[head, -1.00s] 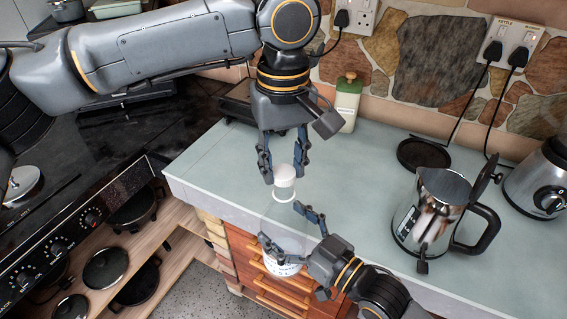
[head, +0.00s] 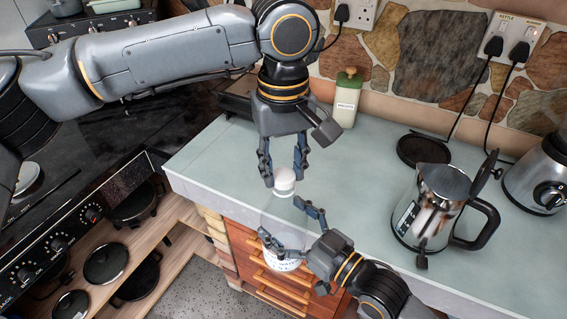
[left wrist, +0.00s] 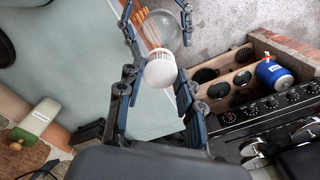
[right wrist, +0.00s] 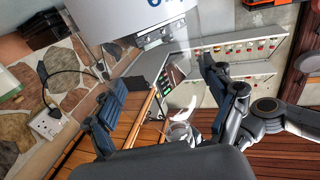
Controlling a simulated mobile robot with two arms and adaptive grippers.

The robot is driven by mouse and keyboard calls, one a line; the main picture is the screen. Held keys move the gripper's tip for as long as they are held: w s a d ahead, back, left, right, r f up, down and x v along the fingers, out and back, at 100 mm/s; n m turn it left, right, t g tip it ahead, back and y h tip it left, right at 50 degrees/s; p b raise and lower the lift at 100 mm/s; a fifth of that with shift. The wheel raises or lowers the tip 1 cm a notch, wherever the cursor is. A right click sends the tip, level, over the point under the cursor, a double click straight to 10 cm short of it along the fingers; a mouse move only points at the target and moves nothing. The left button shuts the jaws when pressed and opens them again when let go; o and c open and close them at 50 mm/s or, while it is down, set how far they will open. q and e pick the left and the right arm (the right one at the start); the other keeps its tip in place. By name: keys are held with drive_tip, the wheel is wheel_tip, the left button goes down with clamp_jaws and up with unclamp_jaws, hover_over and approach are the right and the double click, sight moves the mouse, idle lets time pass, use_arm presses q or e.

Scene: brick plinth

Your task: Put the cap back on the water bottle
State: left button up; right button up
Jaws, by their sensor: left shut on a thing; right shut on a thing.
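The white cap (head: 284,177) is between the fingers of my left gripper (head: 283,176), which is shut on it. The clear water bottle (head: 285,232) is hard to see through; a white label band (head: 286,265) shows low on it. My right gripper (head: 284,222) is shut around the bottle's body. The cap is right over the bottle's top end; I cannot tell whether it is seated. In the left wrist view the cap (left wrist: 160,71) covers the neck, with the clear bottle (left wrist: 165,25) beyond. In the right wrist view a white label with blue print (right wrist: 140,18) shows.
The bottle is held at the front edge of the pale counter (head: 215,165), over the wooden drawers (head: 265,270). A steel kettle (head: 437,205) stands to the right, a green-topped container (head: 346,100) behind. The stove (head: 60,235) is left. The counter's middle is clear.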

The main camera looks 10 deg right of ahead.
use_arm(q)
drive_tip(key=shift+f, duration=0.45)
